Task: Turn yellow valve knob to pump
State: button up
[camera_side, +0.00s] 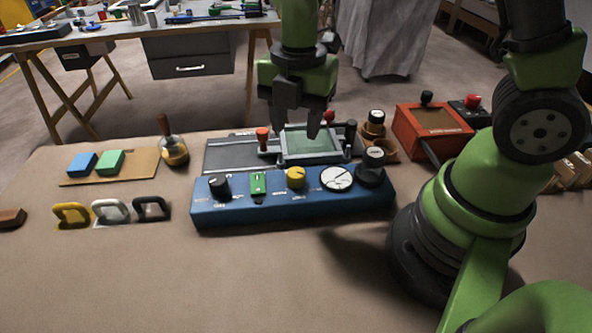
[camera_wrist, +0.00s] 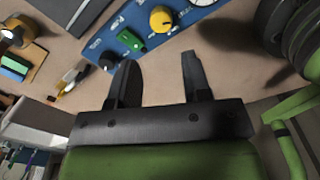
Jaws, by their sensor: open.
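The yellow valve knob (camera_side: 296,177) sits on top of the blue panel box (camera_side: 240,212), between a green switch (camera_side: 258,183) and a round white dial (camera_side: 336,178). In the wrist view the yellow knob (camera_wrist: 162,18) is near the top, beyond the fingertips. A white pointer line shows on the knob; the labels around it are too small to read. My gripper (camera_side: 299,134) is open and empty, above and behind the box in the side view. In the wrist view its two fingers (camera_wrist: 158,62) are spread apart and do not touch the knob.
A black knob (camera_side: 219,186) and a dark cylinder with a pale top (camera_side: 373,168) stand on the box's ends. A grey framed screen (camera_side: 310,144) lies behind it. Yellow, white and black handles (camera_side: 110,211) lie left. The front of the table is clear.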

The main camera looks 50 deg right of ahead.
aim_at(296, 172)
jog(key=shift+f+n, duration=0.5)
jog(key=shift+f, duration=0.35)
notch_tip(296, 172, down, 9)
jog(key=shift+f, duration=0.1)
jog(key=c, duration=0.6)
jog(key=shift+c, duration=0.2)
